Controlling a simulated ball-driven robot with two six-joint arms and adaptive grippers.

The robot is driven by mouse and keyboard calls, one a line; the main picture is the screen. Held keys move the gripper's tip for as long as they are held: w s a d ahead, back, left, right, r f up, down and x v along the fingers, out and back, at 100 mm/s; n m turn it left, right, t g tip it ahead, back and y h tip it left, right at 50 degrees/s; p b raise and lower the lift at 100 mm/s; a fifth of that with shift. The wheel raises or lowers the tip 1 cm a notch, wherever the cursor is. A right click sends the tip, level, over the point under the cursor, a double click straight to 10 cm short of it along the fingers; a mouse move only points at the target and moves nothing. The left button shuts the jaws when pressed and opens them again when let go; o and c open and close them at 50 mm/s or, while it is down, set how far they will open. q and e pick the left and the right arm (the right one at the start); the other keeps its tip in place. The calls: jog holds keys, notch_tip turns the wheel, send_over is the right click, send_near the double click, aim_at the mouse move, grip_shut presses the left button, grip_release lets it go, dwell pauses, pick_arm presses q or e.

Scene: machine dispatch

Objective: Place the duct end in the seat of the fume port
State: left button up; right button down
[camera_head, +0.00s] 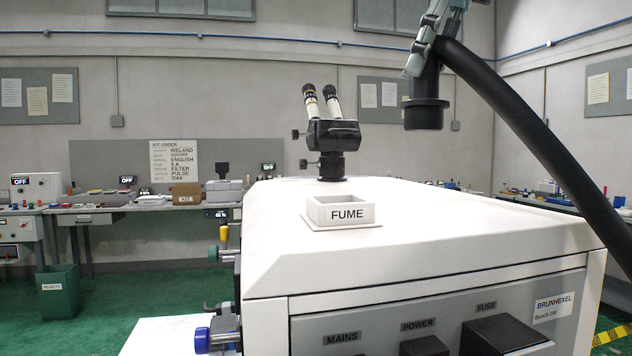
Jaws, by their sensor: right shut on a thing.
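The fume port (347,214) is a square white collar labelled FUME on top of the white machine (455,232). Its seat is open at the top, and nothing sits in it. The duct end (426,113) is a black round flanged piece on a thick black hose (545,142). My right gripper (427,55) is shut on the duct end at the upper right. It holds the duct end upright, flange down, above and to the right of the port, clear of the machine top. My left gripper is not in view.
A black microscope-like eyepiece unit (331,135) stands on the machine behind the port. The hose curves down past the machine's right side. The machine front has MAINS, POWER and FUSE labels (417,324). Benches stand along the walls. The machine top around the port is clear.

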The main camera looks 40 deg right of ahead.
jog(key=w+a+f+p, duration=0.2)
jog(key=a+f, duration=0.1)
jog(key=w+a+f+p, duration=0.2)
jog(key=a+f, duration=0.1)
jog(key=w+a+f+p, duration=0.1)
jog(key=a+f+p, duration=0.1)
jog(key=a+f, duration=0.1)
jog(key=shift+w+a+f, duration=0.15)
jog(key=shift+w+f, duration=0.25)
jog(key=shift+f, duration=0.1)
jog(key=shift+w+f, duration=0.1)
jog(key=shift+f, duration=0.1)
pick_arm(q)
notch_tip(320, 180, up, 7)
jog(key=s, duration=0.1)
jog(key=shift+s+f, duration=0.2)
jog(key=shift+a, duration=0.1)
pick_arm(e)
jog(key=shift+f, duration=0.1)
jog(key=c, duration=0.9)
grip_release()
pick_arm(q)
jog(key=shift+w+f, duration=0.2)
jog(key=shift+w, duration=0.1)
